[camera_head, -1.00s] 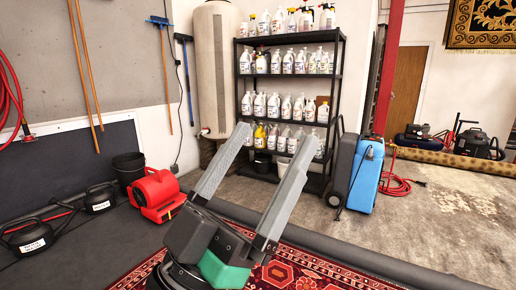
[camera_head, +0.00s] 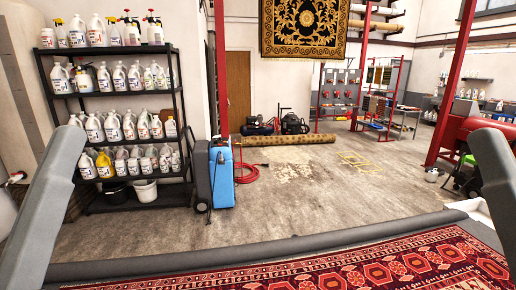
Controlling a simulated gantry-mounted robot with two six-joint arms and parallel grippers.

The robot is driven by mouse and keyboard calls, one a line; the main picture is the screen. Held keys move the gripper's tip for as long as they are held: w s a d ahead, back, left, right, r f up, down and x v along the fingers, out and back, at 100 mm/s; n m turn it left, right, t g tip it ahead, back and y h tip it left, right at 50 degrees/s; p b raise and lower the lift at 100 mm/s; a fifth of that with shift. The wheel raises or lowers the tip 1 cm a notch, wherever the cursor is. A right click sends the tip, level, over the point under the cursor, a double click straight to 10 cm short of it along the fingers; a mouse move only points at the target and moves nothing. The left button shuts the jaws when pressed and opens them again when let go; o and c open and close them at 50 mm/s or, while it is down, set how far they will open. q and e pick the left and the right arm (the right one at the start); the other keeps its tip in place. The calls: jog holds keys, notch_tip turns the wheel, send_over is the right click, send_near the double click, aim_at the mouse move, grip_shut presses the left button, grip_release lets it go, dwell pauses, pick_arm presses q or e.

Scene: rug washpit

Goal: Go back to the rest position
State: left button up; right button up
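The task names no object. A smooth grey part of my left arm rises at the left edge of the head view, and a matching grey part of my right arm stands at the right edge. They are far apart and roughly mirror each other. I make out no gripper fingertips on either side. Nothing is seen held, and the space between the two arms is empty.
A red patterned rug (camera_head: 330,268) lies along the bottom behind a dark grey curb (camera_head: 270,246). Beyond is bare concrete floor. A black shelf (camera_head: 118,92) with bottles stands left, beside a blue machine (camera_head: 221,175). A red machine (camera_head: 478,135) stands right.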

notch_tip(320, 180, up, 32)
jog(key=p, duration=2.8)
